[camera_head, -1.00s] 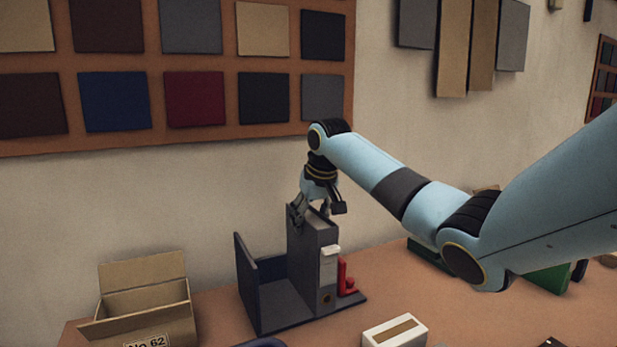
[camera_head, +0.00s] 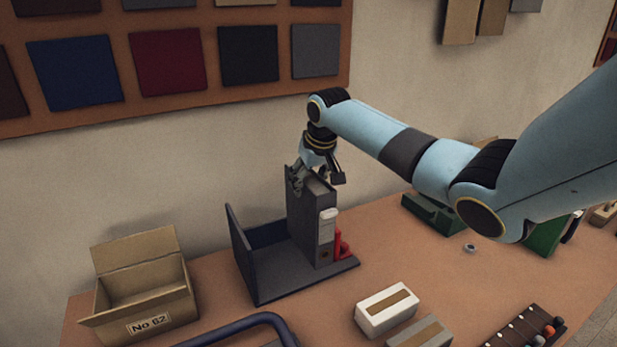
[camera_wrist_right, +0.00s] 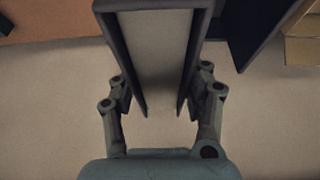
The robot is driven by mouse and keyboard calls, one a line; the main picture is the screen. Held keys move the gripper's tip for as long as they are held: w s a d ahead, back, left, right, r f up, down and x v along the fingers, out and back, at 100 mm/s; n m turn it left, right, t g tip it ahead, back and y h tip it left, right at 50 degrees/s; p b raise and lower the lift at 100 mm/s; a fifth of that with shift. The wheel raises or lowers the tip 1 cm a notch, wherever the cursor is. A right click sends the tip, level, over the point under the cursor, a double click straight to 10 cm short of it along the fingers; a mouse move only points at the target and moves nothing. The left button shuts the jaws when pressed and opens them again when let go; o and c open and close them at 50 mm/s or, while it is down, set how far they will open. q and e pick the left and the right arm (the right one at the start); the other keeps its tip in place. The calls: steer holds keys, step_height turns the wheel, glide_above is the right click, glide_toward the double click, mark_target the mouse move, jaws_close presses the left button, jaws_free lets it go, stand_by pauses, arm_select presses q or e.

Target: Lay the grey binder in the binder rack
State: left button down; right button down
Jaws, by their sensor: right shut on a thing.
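The grey binder (camera_head: 311,227) stands upright in the dark grey binder rack (camera_head: 284,281), against the rack's right side. Its spine with a pale label faces the camera. My right gripper (camera_head: 316,179) is shut on the binder's top edge from above. In the right wrist view the binder (camera_wrist_right: 158,50) sits between the two fingers of my right gripper (camera_wrist_right: 163,108), and the rack (camera_wrist_right: 245,25) shows beside it. Whether the binder's bottom rests on the rack floor is hard to tell. My left gripper is not in view.
A small red object (camera_head: 342,246) stands on the rack's base, right of the binder. An open cardboard box (camera_head: 145,293) marked No 62 is at the left. A white box (camera_head: 387,309) and a grey box (camera_head: 420,333) lie in front. A green object (camera_head: 432,214) is behind the arm.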

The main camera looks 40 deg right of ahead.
steer(key=shift+f+b, duration=0.45)
steer(key=shift+f, duration=0.35)
step_height(320, 180, down, 5)
steer(key=b, duration=0.3)
steer(key=shift+f, duration=0.1)
steer(key=c, duration=0.6)
jaws_free()
steer(key=shift+o, duration=0.5)
